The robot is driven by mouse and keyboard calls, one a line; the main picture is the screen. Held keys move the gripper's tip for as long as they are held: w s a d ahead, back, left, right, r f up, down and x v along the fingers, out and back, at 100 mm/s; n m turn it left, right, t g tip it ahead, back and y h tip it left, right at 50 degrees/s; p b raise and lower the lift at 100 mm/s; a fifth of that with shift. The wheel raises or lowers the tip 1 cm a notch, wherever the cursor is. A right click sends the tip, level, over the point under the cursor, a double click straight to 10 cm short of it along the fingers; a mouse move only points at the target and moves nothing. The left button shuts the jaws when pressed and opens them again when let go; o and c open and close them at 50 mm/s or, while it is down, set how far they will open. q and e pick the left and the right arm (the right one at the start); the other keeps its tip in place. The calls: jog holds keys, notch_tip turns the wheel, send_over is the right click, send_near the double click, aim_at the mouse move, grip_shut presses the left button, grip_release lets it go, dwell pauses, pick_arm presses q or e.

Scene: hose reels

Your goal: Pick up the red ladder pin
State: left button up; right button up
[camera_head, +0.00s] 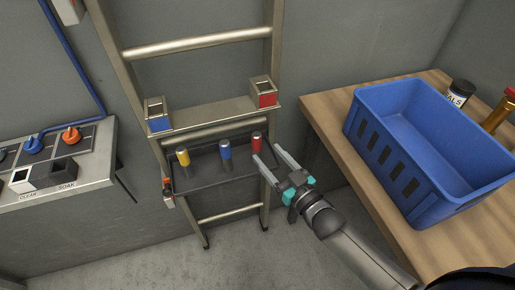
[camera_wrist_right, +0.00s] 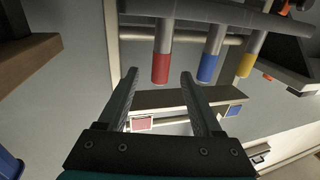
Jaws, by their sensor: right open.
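The red ladder pin (camera_head: 257,143) stands upright at the right end of a dark tray (camera_head: 210,181) on the ladder. In the right wrist view the red pin (camera_wrist_right: 161,69) appears between the tips of my right gripper (camera_wrist_right: 158,75). The jaws are open, and I cannot tell whether they touch it. In the head view my right gripper (camera_head: 267,154) reaches the pin from the lower right. My left gripper is not in view.
A blue pin (camera_head: 225,151) and a yellow pin (camera_head: 182,157) stand left of the red one. Blue-marked (camera_head: 159,124) and red-marked (camera_head: 267,99) square holders sit on the ladder step above. A blue crate (camera_head: 385,150) stands on the wooden bench (camera_head: 338,128) at right.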

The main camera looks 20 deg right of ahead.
aim_at(260, 146)
jog(key=x, duration=0.3)
jog(key=shift+w+b, duration=0.3)
jog(key=shift+w+a, duration=0.25)
jog(key=shift+w, duration=0.4)
jog(key=b+x, duration=0.1)
jog(key=x, duration=0.2)
jog(key=shift+w+a+f, duration=0.15)
jog(key=shift+f, duration=0.05)
jog(key=shift+w+a+b, duration=0.1)
jog(key=shift+w+b, duration=0.2)
jog(key=shift+w, duration=0.2)
jog(key=c, duration=0.5)
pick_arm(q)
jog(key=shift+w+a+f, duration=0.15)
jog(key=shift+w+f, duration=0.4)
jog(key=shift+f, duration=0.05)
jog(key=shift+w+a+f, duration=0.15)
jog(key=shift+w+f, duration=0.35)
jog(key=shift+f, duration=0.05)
pick_arm(e)
grip_shut()
